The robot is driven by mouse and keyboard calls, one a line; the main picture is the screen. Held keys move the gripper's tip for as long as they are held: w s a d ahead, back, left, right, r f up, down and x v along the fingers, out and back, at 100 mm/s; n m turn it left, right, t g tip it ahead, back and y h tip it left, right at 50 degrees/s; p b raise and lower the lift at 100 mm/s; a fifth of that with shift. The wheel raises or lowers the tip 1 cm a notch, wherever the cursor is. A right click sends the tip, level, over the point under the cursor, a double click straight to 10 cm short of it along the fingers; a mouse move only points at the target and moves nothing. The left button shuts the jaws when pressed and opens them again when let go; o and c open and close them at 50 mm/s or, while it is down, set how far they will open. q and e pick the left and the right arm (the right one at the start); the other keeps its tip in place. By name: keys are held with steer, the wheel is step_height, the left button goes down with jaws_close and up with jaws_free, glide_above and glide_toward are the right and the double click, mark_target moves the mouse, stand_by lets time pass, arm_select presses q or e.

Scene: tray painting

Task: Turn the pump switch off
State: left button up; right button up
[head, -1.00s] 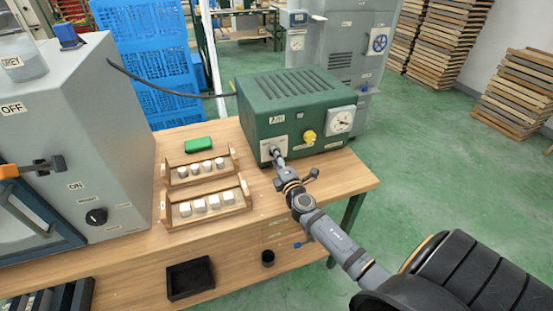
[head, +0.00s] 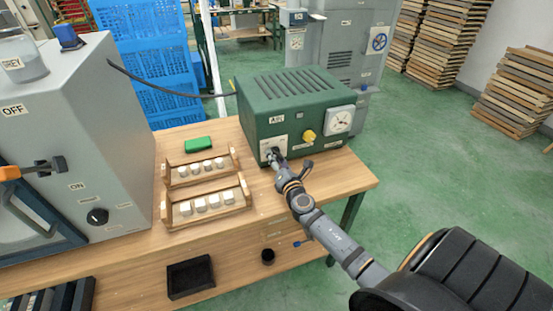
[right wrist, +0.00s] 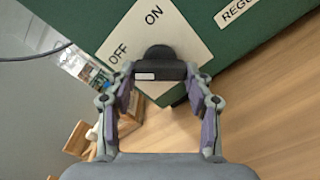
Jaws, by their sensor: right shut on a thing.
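The green pump box (head: 295,105) stands at the back right of the wooden table. The black pump switch (right wrist: 160,66) sits on a cream plate (right wrist: 150,45) marked OFF and ON on the box's front. The switch carries a white mark on its left part in the right wrist view. My right gripper (head: 274,156) is at the plate, and in the right wrist view (right wrist: 161,76) its fingers are shut on the switch from both sides. The fingers partly hide the switch in the head view. My left gripper is not in view.
Two wooden racks (head: 207,206) with pale blocks and a green block (head: 199,144) lie to the left. A grey oven (head: 100,130) stands at the far left.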

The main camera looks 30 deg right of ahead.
stand_by(0.5)
steer(key=o, duration=1.2)
steer(key=shift+s, duration=0.1)
steer(key=v, duration=1.2)
steer(key=shift+f, duration=0.1)
